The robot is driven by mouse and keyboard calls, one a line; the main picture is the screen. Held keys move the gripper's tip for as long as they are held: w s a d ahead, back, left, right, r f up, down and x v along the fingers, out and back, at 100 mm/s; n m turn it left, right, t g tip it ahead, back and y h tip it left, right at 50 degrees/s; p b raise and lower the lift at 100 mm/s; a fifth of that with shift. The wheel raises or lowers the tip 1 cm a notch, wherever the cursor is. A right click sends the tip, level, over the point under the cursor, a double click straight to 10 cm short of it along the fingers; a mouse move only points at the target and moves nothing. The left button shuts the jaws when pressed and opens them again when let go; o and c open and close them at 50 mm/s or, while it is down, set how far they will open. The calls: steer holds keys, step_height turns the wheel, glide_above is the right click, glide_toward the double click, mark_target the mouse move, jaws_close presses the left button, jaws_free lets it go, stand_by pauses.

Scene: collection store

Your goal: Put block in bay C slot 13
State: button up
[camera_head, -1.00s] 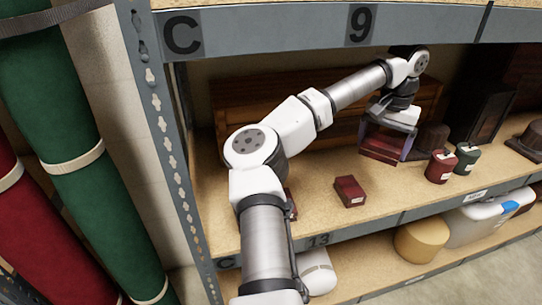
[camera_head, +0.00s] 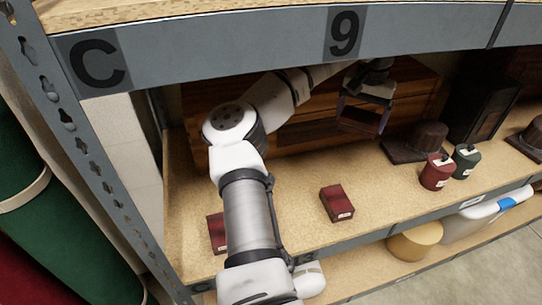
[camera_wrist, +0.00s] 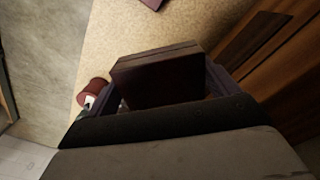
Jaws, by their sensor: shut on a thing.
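My gripper (camera_head: 360,120) is shut on a dark red block (camera_wrist: 160,78), seen close up between the fingers in the wrist view. In the head view the gripper is inside the bay, above the shelf and in front of a long wooden chest (camera_head: 310,130). The held block is in shadow there. The bay's upper beam bears a C label (camera_head: 97,62) and a 9 label (camera_head: 344,32). The shelf below the gripper (camera_head: 285,190) has a grey front edge. No 13 label is readable now; my arm covers part of that edge.
A small red box (camera_head: 337,203) lies mid-shelf, and another (camera_head: 217,233) is partly behind my arm. A red canister (camera_head: 437,172), a green canister (camera_head: 466,160) and a dark hat-shaped object (camera_head: 420,142) stand to the right. A grey upright (camera_head: 95,160) bounds the left.

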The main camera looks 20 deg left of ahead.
mark_target(344, 179)
steer(key=shift+w+r, duration=0.15)
steer(key=shift+w, duration=0.35)
step_height(344, 179, down, 20)
steer(key=p, duration=0.2)
steer(key=shift+s+p, duration=0.15)
steer(key=shift+p, duration=0.25)
steer(key=o, duration=0.9)
steer(key=shift+c, duration=0.2)
step_height(344, 179, up, 12)
steer(key=b, duration=0.2)
